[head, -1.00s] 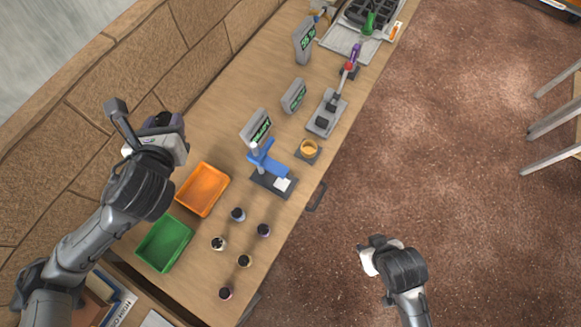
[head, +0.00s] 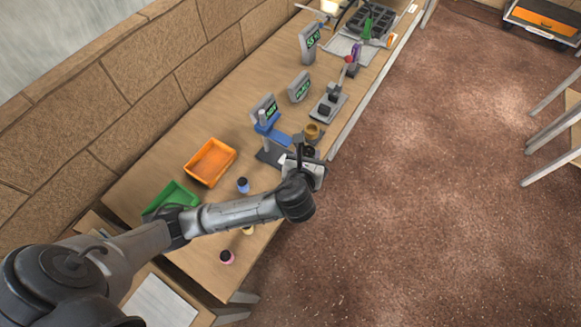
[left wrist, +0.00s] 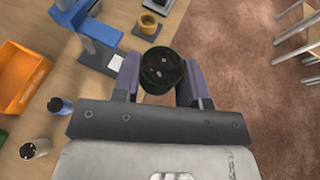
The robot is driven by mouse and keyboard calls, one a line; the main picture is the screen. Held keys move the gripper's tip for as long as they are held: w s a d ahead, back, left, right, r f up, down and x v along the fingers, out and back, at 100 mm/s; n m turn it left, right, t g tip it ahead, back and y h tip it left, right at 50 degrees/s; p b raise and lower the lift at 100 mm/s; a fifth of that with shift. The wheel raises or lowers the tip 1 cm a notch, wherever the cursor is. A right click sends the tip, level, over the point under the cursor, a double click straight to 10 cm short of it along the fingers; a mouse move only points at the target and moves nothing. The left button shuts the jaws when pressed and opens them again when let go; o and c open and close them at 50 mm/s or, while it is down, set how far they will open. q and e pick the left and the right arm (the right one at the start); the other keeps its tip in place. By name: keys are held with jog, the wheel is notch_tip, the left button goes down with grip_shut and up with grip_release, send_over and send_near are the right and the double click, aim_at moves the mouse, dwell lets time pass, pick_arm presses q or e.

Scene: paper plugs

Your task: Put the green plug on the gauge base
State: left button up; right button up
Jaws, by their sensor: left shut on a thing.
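My left gripper (head: 308,156) is over the front edge of the bench, beside the blue stand. In the left wrist view, its fingers (left wrist: 161,76) are shut on a round plug with a dark, speckled top and a green rim (left wrist: 161,68). The plug's lower part is hidden. The blue stand (head: 275,131) has a dark base with a white pad, which the arm partly covers; its foot also shows in the left wrist view (left wrist: 97,55). A yellow-brown ring (head: 312,130) sits on a small dark base just beyond the gripper; I cannot tell which base is the gauge's. My right gripper is out of view.
An orange tray (head: 210,162) and a green tray (head: 172,196) lie at left. Loose plugs stand nearby: blue (head: 242,185), pink (head: 227,257) and, in the left wrist view, a pale one (left wrist: 35,148). A grey lever device (head: 328,105) and display screens stand farther along the bench.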

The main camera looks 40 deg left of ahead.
pick_arm(q)
jog(key=s+f+n+y+b, duration=0.1)
jog(key=s+f, duration=0.1)
jog(key=f, duration=0.4)
jog(key=s+f+n+g+y+b, duration=0.1)
jog(key=s+f, duration=0.1)
jog(key=f, duration=0.4)
jog(key=s+a+f+n+g+y+b, duration=0.1)
jog(key=s+f, duration=0.1)
jog(key=f, duration=0.4)
jog(key=shift+s+f, duration=0.15)
jog(key=shift+s, duration=0.2)
jog(key=w+a, duration=0.3)
jog(key=w, duration=0.1)
jog(key=w+a+b, duration=0.1)
jog(key=w+a, duration=0.3)
jog(key=w+a+b, duration=0.1)
jog(key=w+a, duration=0.3)
jog(key=shift+w+a+f, duration=0.1)
jog(key=shift+w, duration=0.1)
jog(key=f, duration=0.1)
jog(key=f+b, duration=0.1)
jog(key=shift+w+a+f, duration=0.3)
jog(key=shift+f, duration=0.1)
jog(key=shift+s+d+f+b, duration=0.1)
jog(key=shift+f+b, duration=0.2)
jog(key=shift+f, duration=0.1)
